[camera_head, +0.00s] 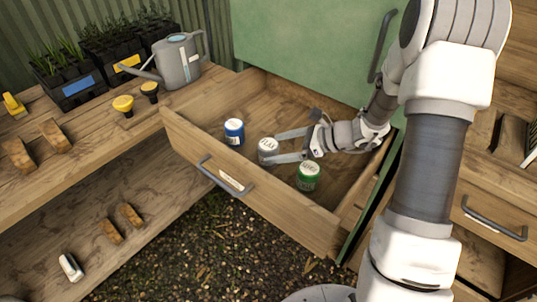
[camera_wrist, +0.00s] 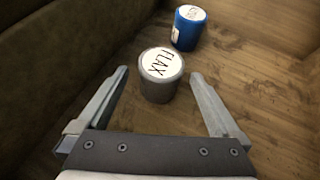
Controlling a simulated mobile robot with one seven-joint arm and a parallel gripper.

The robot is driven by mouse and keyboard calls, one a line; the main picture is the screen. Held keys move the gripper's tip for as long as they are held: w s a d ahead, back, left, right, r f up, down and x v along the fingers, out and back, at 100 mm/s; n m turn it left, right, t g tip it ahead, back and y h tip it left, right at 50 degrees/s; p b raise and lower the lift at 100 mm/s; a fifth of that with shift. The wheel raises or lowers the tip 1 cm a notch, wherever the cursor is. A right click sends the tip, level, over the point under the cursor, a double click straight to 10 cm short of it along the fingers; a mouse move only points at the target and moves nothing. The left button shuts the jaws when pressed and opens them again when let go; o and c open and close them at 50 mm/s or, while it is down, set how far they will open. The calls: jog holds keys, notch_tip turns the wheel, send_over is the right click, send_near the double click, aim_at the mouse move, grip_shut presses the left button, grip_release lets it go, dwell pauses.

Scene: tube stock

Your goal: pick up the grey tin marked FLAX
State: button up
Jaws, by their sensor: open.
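The grey tin marked FLAX (camera_head: 267,151) stands upright in the open wooden drawer, between a blue tin and a green tin. In the wrist view the FLAX tin (camera_wrist: 161,77) shows its white lettered lid, ahead of and roughly midway between my fingertips. My gripper (camera_head: 276,146) is open, reaching in from the right, with its fingers pointing at the tin. In the wrist view my gripper (camera_wrist: 159,80) has its two fingers apart, with nothing held. I cannot tell whether a finger touches the tin.
The green tin (camera_head: 308,176) stands close to my nearer finger. The drawer's front wall (camera_head: 250,192) and sides surround them. A watering can (camera_head: 178,62) stands on the bench.

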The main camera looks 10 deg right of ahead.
aim_at(269, 148)
jog(key=x, duration=0.3)
jog(key=shift+w+a+b, duration=0.15)
jog(key=shift+a+b, duration=0.15)
jog(key=shift+b, duration=0.1)
jog(key=c, duration=1.5)
jog(key=shift+r, duration=0.1)
